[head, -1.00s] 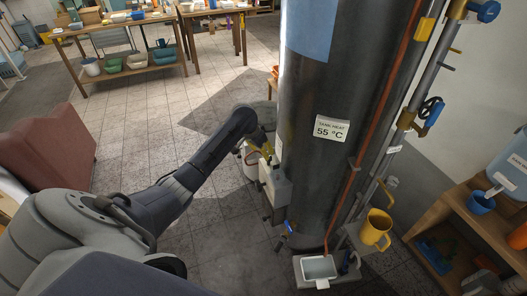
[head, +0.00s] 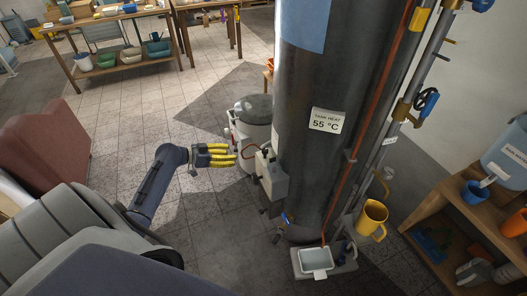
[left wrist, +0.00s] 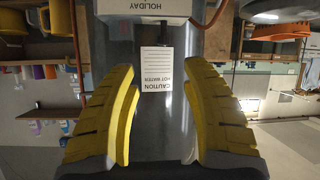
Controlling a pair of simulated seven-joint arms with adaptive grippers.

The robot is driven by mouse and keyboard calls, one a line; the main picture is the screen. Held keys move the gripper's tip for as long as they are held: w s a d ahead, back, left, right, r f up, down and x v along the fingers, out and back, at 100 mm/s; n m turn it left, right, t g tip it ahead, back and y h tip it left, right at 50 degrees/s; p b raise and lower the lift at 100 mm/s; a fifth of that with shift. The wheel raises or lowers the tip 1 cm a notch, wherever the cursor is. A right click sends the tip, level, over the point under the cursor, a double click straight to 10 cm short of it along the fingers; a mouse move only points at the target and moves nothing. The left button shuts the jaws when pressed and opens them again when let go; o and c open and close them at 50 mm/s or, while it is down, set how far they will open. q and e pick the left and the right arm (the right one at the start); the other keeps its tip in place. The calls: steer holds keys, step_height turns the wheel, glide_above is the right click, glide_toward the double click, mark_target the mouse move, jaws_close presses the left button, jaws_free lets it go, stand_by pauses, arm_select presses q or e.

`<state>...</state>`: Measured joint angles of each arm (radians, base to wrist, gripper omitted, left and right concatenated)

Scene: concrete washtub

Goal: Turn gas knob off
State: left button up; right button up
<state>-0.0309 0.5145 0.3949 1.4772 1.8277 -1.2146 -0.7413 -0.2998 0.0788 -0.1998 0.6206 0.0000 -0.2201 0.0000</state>
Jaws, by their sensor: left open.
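The grey control box (head: 272,180) is fixed to the left side of the tall dark tank (head: 330,110). In the left wrist view the gripper (left wrist: 160,72) is open and empty, facing the tank and a caution hot water label (left wrist: 157,69). My right gripper is not seen.
A white drum with a grey lid (head: 252,125) stands behind my left gripper. A yellow mug (head: 372,219) and a small tray (head: 316,260) are right of and below the box. A wooden shelf (head: 440,240) is at right.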

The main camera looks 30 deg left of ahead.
arm_select(q)
steer(key=m, duration=0.1)
glide_toward(263, 151)
steer(key=shift+t, duration=0.3)
steer(key=x, duration=1)
steer(key=shift+f, duration=0.3)
steer(key=shift+c, duration=0.5)
jaws_close()
